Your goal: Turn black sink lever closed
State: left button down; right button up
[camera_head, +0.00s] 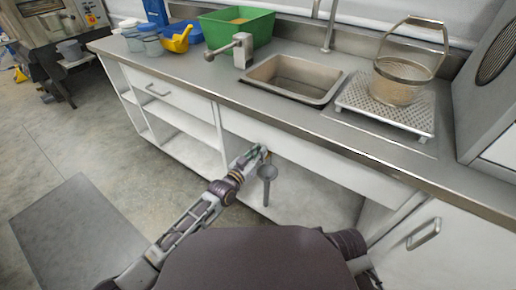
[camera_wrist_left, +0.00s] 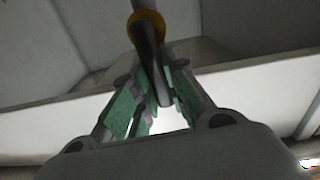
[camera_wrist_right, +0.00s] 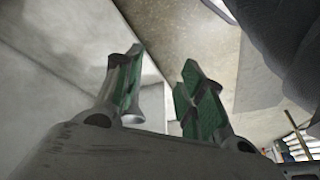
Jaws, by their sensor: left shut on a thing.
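The black sink lever (camera_wrist_left: 150,55) shows in the left wrist view, below a brass-coloured ring on a grey pipe. Its lower part lies between the green-padded fingers of my left gripper (camera_wrist_left: 155,90), which is shut on it. In the head view my left gripper (camera_head: 260,152) is at the front of the open space under the sink (camera_head: 290,75); the lever is hard to make out there. My right gripper (camera_wrist_right: 158,88) shows only in its own wrist view, with its green-padded fingers apart and nothing clearly held.
On the counter are a green bin (camera_head: 237,30), a yellow scoop (camera_head: 177,42), and a basket (camera_head: 402,85) on a perforated stand (camera_head: 385,108).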

pick_arm(q)
jog(key=shift+s+d+m+p, duration=0.15)
jog(key=shift+m+p, duration=0.2)
jog(key=shift+m, duration=0.15)
pick_arm(e)
jog(key=shift+w+v, duration=0.2)
jog(key=shift+v, duration=1)
jog(key=shift+d, duration=0.2)
pick_arm(q)
jog(key=c, duration=1.4)
grip_release()
jog(key=shift+s, duration=0.15)
pick_arm(e)
jog(key=shift+g, duration=0.3)
pick_arm(q)
jog(key=shift+v, duration=5.9)
jog(key=shift+f, duration=0.1)
pick_arm(e)
jog(key=shift+r, duration=0.1)
